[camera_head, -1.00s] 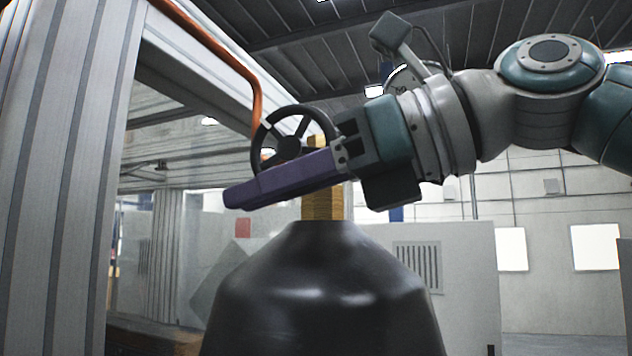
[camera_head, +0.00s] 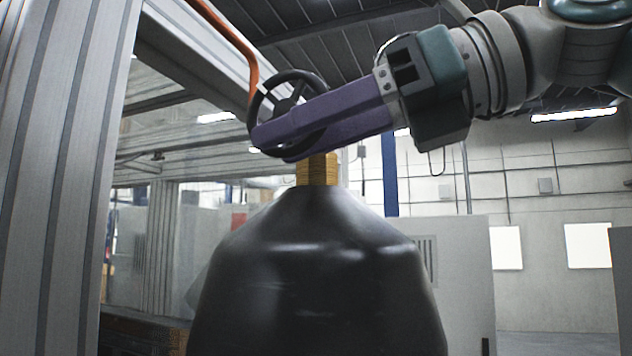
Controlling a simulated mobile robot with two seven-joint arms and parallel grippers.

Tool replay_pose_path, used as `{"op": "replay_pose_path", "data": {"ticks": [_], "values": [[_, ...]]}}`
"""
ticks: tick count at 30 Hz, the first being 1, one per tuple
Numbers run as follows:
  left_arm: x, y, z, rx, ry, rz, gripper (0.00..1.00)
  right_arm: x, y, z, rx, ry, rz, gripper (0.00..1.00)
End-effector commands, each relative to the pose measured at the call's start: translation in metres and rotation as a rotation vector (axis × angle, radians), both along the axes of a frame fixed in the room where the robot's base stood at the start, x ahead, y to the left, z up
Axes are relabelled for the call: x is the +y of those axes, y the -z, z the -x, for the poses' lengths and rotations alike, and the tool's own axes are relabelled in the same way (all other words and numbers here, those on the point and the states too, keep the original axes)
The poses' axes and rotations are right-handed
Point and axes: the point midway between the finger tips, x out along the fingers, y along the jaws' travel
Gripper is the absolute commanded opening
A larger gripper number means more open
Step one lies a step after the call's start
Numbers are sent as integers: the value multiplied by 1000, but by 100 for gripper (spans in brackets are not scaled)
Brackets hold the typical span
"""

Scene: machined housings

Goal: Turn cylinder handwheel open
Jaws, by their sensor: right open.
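A large black gas cylinder (camera_head: 315,270) stands upright in the middle, with a brass valve (camera_head: 318,170) on its neck. A dark spoked handwheel (camera_head: 268,87) shows at the valve, and its lower right part is hidden behind my right gripper. My right gripper (camera_head: 272,142) comes in from the right and has purple fingers. It is open, and its fingers lie across the front of the wheel in this view; I cannot tell whether they touch it. My left gripper is not in view.
An orange hose (camera_head: 232,38) runs down from the top to the handwheel area. A grey aluminium frame post (camera_head: 65,150) stands close on the left. A light grey cabinet (camera_head: 465,265) is behind the cylinder on the right.

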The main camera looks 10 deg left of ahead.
Motion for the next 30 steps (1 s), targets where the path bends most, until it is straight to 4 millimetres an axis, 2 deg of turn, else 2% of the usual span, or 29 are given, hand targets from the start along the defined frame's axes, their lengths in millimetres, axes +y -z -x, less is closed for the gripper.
{"op": "replay_pose_path", "data": {"ticks": [1, 3, 9, 13, 23, 26, 30], "values": [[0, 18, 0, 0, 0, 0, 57, -10, 6, 2, -7, 3, -1, 42], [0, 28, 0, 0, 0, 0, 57, -23, 2, 4, -5, 4, 0, 42], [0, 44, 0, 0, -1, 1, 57, -51, -9, 10, -2, 2, -1, 42], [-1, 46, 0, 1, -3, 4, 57, -57, -13, 12, -1, 0, 0, 42], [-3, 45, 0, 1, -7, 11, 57, -58, -15, 11, -15, -4, 1, 42], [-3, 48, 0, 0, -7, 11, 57, -59, -15, 9, -97, -18, 10, 42], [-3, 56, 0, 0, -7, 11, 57, -67, -16, 4, -354, -62, 40, 42]]}}
